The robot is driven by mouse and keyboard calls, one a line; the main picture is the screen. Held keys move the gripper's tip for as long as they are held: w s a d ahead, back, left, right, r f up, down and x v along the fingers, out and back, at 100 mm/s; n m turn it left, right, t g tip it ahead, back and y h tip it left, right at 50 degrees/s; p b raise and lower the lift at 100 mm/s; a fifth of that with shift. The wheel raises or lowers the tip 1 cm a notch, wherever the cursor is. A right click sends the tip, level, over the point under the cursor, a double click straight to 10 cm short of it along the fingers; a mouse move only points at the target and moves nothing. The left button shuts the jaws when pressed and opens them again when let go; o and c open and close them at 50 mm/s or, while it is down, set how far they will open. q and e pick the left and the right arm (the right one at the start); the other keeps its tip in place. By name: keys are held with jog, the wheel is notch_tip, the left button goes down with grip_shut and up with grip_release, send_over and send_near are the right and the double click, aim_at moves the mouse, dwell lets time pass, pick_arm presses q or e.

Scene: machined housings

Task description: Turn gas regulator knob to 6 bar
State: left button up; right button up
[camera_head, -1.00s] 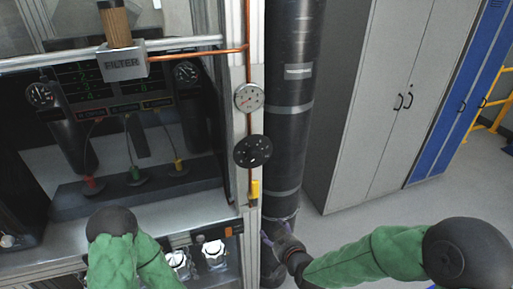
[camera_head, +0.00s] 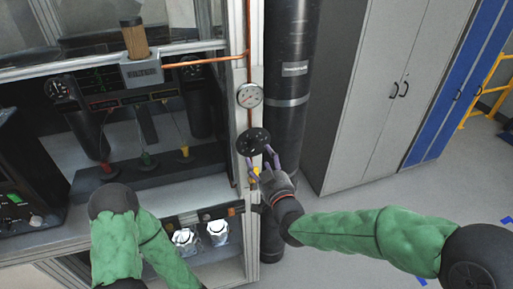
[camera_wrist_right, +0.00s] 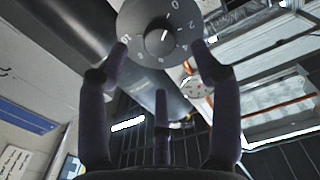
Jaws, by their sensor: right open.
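The regulator knob (camera_head: 253,142) is a round black disc with white markings on the upright post, below a white round gauge (camera_head: 250,96). In the right wrist view the knob (camera_wrist_right: 152,22) shows white numerals around its face, including 0, 2 and 10, and a short white line near its centre. My right gripper (camera_head: 262,162) is open just below and right of the knob. In the wrist view its fingers (camera_wrist_right: 160,48) reach up to the knob's lower edge, one on each side; I cannot tell whether they touch. My left gripper is out of view.
A copper pipe (camera_head: 249,70) runs down the post. A black cylinder (camera_head: 288,60) stands just right of it. A grey cabinet (camera_head: 365,90) is further right.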

aim_at(256, 148)
jog(key=shift+p+x, duration=0.35)
jog(key=shift+x, duration=2.7)
jog(key=c, duration=1.2)
